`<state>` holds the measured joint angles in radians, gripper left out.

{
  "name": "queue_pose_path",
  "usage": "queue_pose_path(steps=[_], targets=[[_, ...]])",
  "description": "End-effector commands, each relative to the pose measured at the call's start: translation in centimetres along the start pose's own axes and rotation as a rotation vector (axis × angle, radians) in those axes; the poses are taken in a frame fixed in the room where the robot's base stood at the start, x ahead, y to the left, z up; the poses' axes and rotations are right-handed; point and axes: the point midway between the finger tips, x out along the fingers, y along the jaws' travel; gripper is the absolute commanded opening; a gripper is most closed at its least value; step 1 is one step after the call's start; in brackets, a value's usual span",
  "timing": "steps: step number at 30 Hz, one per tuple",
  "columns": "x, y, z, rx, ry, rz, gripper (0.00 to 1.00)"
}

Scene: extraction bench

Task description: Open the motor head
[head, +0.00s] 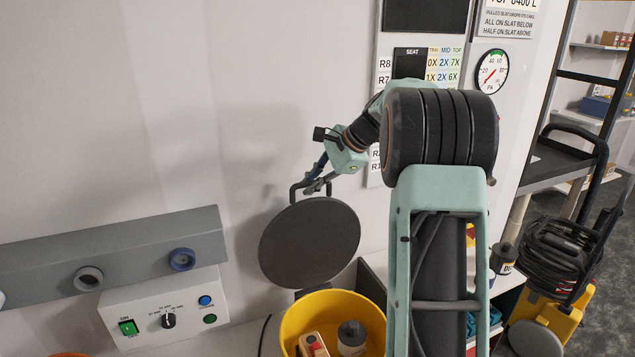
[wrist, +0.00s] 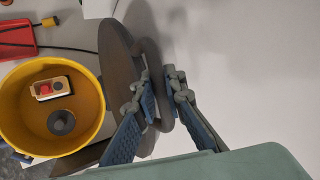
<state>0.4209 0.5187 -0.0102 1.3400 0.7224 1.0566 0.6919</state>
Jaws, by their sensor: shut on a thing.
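The motor head (head: 310,245) is a dark round lid with a loop handle (head: 295,192) at its top. It stands tipped up steeply behind the open yellow tub (head: 374,312), near the wall. In the wrist view the motor head (wrist: 115,75) is seen nearly edge-on. My gripper (head: 317,185) is at the handle, and in the wrist view my gripper (wrist: 157,78) has its blue-padded fingers on either side of the handle bar, shut on it. The exact finger contact is partly hidden.
The tub holds a yellow box with a red button (head: 313,345) and a dark-capped container (head: 352,335). A white control box (head: 165,322) and grey rail (head: 125,250) are on the left. A dark cart (head: 555,165) stands at right. The wall is close behind the lid.

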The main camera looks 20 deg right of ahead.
Motion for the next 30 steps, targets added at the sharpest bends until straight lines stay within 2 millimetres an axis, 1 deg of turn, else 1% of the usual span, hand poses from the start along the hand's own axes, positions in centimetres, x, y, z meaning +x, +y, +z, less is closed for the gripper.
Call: queue_pose_path(steps=[1,3,16,17,21,30], targets=[[-0.05,-0.35,0.11,0.001,0.000,0.002,0.00],[0.06,-0.44,0.12,0.004,0.000,0.008,0.00],[0.14,-0.48,0.14,0.006,0.001,0.011,0.00],[0.14,-0.49,0.14,0.006,0.001,0.011,0.13],[0.17,-0.43,0.13,0.006,0.001,0.012,0.29],[0.08,-0.36,0.09,0.007,0.001,0.014,0.29]])
